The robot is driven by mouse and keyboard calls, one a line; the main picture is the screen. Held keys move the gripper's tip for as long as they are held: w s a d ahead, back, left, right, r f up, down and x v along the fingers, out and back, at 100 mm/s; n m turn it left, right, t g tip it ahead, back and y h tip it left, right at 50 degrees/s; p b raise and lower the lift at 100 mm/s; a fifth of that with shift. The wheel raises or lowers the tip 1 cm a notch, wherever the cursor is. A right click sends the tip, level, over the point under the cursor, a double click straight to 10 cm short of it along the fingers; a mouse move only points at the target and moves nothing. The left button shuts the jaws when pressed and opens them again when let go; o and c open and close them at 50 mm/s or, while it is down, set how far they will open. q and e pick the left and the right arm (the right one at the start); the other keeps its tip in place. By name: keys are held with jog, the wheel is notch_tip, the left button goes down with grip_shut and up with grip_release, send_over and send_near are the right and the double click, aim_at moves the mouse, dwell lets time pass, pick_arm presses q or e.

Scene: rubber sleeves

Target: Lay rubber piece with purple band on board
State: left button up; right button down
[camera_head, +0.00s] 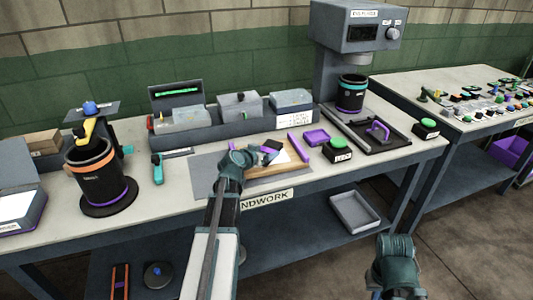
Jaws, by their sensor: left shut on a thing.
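The rubber piece (272,145), small and dark with a bit of purple beside it, is at the tip of my left gripper (259,153). My left gripper is shut on it, over the left part of the board. The wooden board (298,168) lies on the bench's front part with a white sheet on it. I cannot tell whether the piece touches the board. The gripper hides part of the piece and the board's left side. My right arm's end (396,262) is low at the right, away from the bench; its fingers cannot be made out.
A purple bar (299,147) lies along the board's right side. A press (358,30) stands behind. A black cylinder with an orange band (93,160) stands at the left.

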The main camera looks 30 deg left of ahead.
pick_arm(q)
jog(key=shift+f, duration=0.25)
jog(key=o, duration=1.3)
jog(key=shift+r, duration=0.1)
jog(key=shift+r, duration=0.1)
jog(key=shift+s+r, duration=0.15)
jog(key=shift+r, duration=0.05)
jog(key=p+v, duration=0.4)
jog(key=v, duration=0.7)
jog(key=shift+s+r+p, duration=0.1)
jog(key=shift+s+p, duration=0.2)
jog(key=shift+p, duration=0.1)
